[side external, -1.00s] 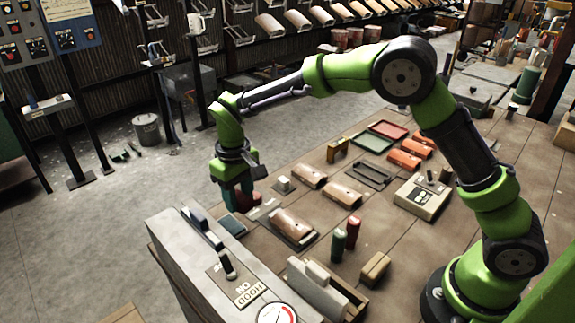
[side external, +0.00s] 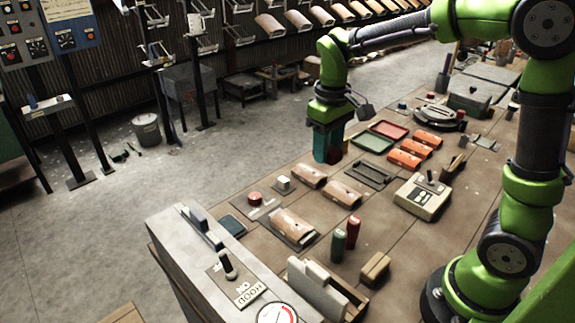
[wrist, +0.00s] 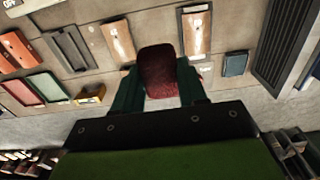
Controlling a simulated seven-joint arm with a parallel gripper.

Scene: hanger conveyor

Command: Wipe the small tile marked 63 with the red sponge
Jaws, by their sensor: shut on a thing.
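My gripper (side external: 328,158) is shut on the dark red sponge, which sits between its teal fingers in the wrist view (wrist: 158,72). It hangs above the far side of the table, left of the trays. Several curved tiles lie on the table. Two copper-coloured tiles (side external: 308,176) (side external: 342,193) lie in front of my gripper, and another tile (side external: 292,227) rests on a dark plate closer to the camera. Several orange tiles (side external: 403,157) lie to the right. No number 63 is readable on any tile. The sponge covers part of the table in the wrist view.
A green tray (side external: 372,143), a red tray (side external: 389,129) and a dark frame (side external: 368,174) lie right of my gripper. A red button (side external: 255,198) and a small white block (side external: 284,183) stand to the left. Red and green cylinders (side external: 353,232) stand nearer the camera.

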